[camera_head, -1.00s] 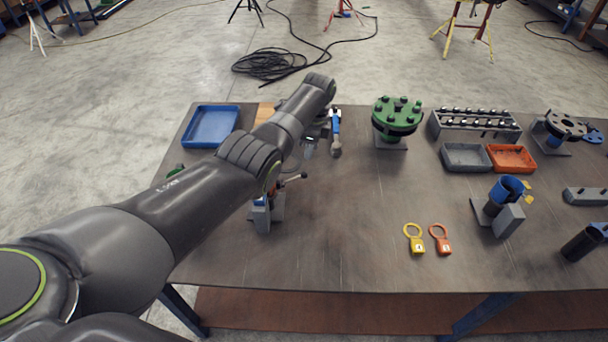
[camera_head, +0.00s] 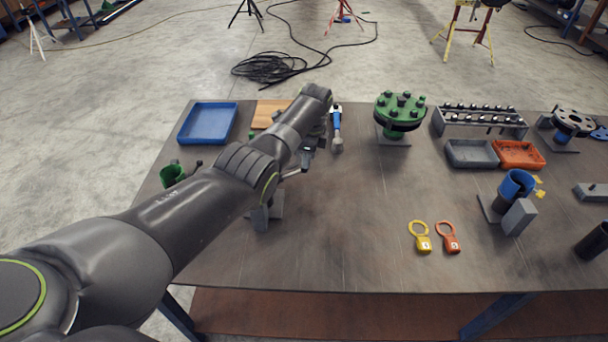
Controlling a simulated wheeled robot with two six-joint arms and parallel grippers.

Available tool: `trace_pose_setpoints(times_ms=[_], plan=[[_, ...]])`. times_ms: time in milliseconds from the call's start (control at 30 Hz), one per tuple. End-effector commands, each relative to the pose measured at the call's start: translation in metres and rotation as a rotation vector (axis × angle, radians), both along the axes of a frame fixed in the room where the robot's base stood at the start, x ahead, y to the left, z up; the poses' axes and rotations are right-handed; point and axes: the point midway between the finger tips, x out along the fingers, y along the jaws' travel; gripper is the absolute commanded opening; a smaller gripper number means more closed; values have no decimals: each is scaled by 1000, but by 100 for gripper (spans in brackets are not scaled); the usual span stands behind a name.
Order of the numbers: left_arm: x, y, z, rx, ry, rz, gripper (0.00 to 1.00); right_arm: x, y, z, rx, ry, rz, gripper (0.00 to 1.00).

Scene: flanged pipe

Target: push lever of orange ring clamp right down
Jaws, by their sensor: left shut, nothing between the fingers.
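My left arm reaches in from the left across the table. My left gripper (camera_head: 308,156) is beyond the wrist, small and partly covered by it; it is shut and empty. A grey stand (camera_head: 266,214) shows below the forearm. A thin rod, perhaps a lever (camera_head: 292,173), sticks out to the right above this stand. The orange ring clamp itself cannot be made out; my arm covers most of what the stand holds. I cannot tell whether the gripper touches the lever. My right gripper is not in view.
A blue tray (camera_head: 183,137) and a green cup-like part (camera_head: 172,174) lie left of my arm. The table's middle is clear.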

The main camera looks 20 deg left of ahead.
Motion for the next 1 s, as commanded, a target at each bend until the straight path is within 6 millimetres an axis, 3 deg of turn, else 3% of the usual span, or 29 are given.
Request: trace_pose_setpoints(times_ms=[433, 800, 1000], plan=[[0, 1, -5, 2, 2, 1, 0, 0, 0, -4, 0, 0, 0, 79], [-1, 1, -46, 2, 2, 1, 0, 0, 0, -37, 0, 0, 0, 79], [0, 0, -40, 1, 1, 1, 0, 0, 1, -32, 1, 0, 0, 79]])
